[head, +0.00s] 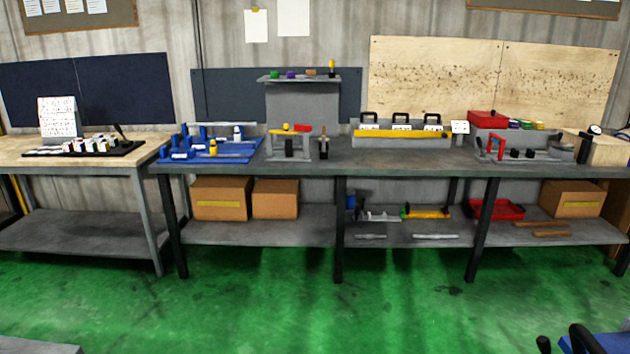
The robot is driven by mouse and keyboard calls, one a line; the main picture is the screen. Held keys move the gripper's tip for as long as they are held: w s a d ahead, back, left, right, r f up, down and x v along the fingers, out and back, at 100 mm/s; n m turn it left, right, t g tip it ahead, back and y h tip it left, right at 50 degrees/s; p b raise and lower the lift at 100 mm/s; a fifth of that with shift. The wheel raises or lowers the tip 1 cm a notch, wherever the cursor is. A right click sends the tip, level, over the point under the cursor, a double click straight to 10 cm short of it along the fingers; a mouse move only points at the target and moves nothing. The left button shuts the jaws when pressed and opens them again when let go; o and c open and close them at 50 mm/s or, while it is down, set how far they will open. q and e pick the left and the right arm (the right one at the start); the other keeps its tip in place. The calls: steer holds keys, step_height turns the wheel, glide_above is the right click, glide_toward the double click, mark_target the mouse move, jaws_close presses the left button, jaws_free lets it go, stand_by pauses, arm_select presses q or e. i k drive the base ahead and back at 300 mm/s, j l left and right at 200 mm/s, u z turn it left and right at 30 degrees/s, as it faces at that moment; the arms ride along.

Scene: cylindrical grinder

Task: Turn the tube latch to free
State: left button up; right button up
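No gripper of mine shows in the head view. I cannot tell for certain which part is the tube latch. A small grey stand (275,147) on the middle bench carries a yellow piece (286,127) and a red piece (303,128) on top. To its right, a long grey block (372,142) has a yellow bar (400,134) along its front and black handles above. Further right, a small grey fixture has a red upright frame (496,147). Latch positions are too small to read.
The dark grey bench (370,162) runs along the wall. A blue fixture (205,152) stands at its left end, and a red box (487,119) toward the right. Cardboard boxes (221,187) sit on the lower shelf. The green floor (330,310) in front is clear; a blue-and-black object (592,344) shows bottom right.

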mark_target(297, 127)
steer(key=i+j+u, duration=0.15)
steer(key=i, duration=1.3)
steer(key=i+j+z, duration=0.15)
steer(key=i, duration=0.35)
steer(key=j, duration=0.1)
